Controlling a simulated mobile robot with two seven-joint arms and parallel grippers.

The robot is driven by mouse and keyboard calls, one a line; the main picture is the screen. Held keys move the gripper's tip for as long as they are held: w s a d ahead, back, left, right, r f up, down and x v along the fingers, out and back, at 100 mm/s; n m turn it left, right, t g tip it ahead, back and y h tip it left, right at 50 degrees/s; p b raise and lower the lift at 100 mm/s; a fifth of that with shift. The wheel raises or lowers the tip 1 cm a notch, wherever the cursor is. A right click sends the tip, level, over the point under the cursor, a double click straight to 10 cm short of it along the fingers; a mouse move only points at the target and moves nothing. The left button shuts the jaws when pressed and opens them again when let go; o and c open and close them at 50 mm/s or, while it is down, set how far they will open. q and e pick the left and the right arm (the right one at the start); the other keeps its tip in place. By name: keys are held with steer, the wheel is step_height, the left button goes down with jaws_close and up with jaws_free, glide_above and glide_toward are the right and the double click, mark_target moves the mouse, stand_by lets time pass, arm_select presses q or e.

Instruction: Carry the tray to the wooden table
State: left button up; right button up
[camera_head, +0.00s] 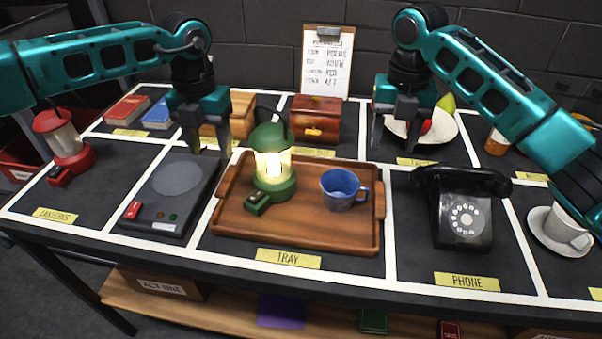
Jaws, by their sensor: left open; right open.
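The wooden tray (320,236) lies flat in the taped square labelled TRAY on the black prop table. A lit green lantern (271,165) and a blue mug (339,190) stand on it. My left gripper (210,149) is open and empty, pointing down above the far left side of the tray, apart from it. My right gripper (393,148) is open and empty, above the far right side, in front of the plate. No separate wooden table can be made out.
A dark device with a round plate (178,178) sits left of the tray, a black phone (462,216) right of it. Behind are a wooden box (240,108), a small chest (315,118) and a fruit plate (452,128). A red lantern (64,140) stands far left. A clipboard (327,60) stands at the back.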

mark_target(222, 187)
arm_select(q)
steer(key=shift+w+r, duration=0.1)
steer(key=shift+w, duration=0.1)
arm_select(e)
steer(key=shift+w, duration=0.25)
arm_select(q)
steer(key=shift+s, duration=0.15)
arm_select(e)
steer(key=shift+s+r, duration=0.1)
steer(key=shift+s, duration=0.05)
arm_select(q)
step_height(222, 187, down, 13)
steer(key=shift+r, duration=0.1)
arm_select(e)
step_height(222, 187, down, 13)
arm_select(q)
jaws_close()
arm_select(e)
jaws_close()
steer(key=shift+r, duration=0.15)
